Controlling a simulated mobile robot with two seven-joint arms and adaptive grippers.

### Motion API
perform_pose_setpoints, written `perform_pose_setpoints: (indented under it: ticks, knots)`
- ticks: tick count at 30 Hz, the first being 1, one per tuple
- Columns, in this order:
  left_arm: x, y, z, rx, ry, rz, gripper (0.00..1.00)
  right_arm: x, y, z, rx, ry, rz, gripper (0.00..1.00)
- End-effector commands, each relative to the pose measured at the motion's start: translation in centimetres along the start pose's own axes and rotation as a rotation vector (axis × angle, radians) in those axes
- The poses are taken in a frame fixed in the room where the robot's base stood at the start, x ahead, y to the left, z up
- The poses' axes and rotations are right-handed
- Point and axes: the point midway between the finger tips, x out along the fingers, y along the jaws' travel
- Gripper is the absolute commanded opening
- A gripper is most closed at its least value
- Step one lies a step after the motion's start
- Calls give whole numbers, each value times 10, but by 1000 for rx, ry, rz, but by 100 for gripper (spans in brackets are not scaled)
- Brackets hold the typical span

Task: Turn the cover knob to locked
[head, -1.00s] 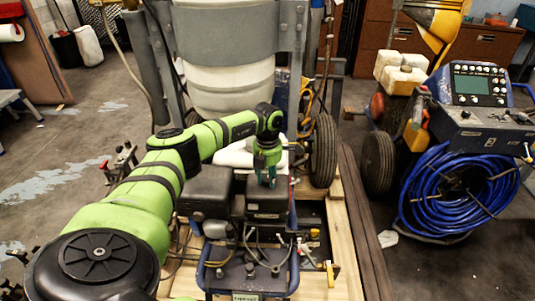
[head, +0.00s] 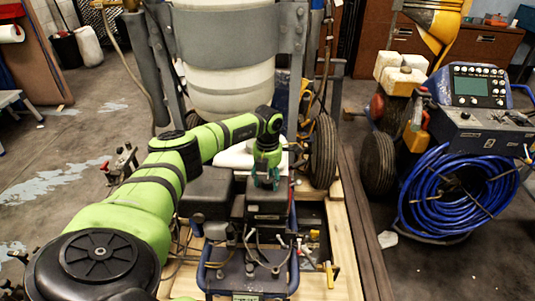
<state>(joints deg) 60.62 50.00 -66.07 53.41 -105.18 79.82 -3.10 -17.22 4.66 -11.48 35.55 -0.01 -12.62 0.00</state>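My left arm reaches in from the lower left, and its green and dark gripper (head: 265,184) points down over the right of two dark boxes on the line striper. Its two fingers look spread apart, with nothing seen between them. The right dark box (head: 266,206) has a flat black top just below the fingertips; I cannot tell whether they touch it. The left dark box (head: 206,190) is beside it, partly behind my arm. I cannot make out the cover knob or its setting; it is too small or hidden. My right gripper is not in view.
A white drum (head: 230,92) in a grey frame stands behind the gripper. A black wheel (head: 322,152) is close on its right. Hoses and a yellow-handled valve (head: 330,272) are in front. A machine with a blue hose coil (head: 455,192) stands at the right.

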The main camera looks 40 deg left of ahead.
Motion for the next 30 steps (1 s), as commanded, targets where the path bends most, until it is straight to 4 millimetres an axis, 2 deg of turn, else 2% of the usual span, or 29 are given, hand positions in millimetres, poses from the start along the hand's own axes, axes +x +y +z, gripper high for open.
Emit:
perform_pose_setpoints:
  ticks: [7,11,24,30]
  knots:
    - [-2,0,1,1,-3,1,58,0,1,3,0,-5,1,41]
    - [-12,1,2,0,-6,1,58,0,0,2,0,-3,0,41]
    - [-99,0,1,1,-6,1,58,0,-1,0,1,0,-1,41]
    - [-118,0,0,0,-2,1,58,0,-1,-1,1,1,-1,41]
